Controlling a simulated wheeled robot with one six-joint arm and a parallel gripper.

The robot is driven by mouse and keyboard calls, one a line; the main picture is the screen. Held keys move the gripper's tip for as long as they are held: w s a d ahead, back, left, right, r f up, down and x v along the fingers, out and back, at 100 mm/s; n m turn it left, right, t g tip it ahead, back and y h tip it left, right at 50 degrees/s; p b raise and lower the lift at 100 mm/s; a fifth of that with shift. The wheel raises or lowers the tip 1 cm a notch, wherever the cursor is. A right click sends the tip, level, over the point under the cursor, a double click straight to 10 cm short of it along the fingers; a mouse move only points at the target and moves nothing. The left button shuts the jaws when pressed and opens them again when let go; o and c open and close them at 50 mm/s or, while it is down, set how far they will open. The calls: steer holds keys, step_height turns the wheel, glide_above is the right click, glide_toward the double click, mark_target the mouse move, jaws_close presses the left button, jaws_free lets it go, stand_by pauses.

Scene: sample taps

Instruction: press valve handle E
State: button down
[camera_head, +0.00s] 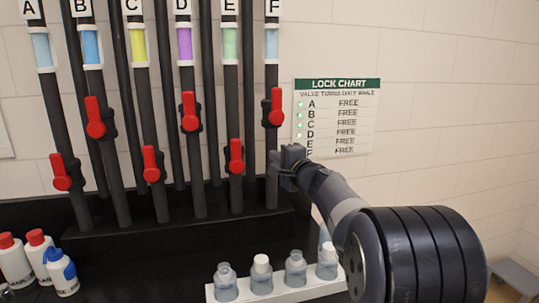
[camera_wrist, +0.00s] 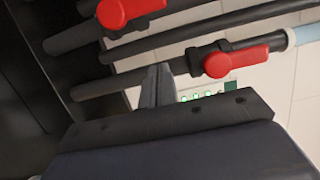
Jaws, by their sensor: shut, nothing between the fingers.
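Valve handle E (camera_head: 236,156) is a red lever low on the dark pipe under label E (camera_head: 229,6), below a green sight glass. It hangs roughly upright. My gripper (camera_head: 284,162) is shut and empty, to the right of handle E and apart from it, below red handle F (camera_head: 277,106). In the wrist view the shut fingers (camera_wrist: 158,78) point toward the pipes. A red handle that appears to be E (camera_wrist: 125,10) is cut by the top edge there, and handle F (camera_wrist: 230,62) is to the right.
Handle D (camera_head: 189,110) is left of E and higher. The lock chart (camera_head: 337,118) reads FREE in the readable rows; its bottom is partly hidden. A white rack (camera_head: 285,292) of small bottles stands in front. Red-capped bottles (camera_head: 38,252) are at lower left.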

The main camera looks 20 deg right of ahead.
mark_target(236, 155)
steer(key=w+a+p, duration=0.4)
steer(key=w+a, duration=0.2)
steer(key=w, duration=0.2)
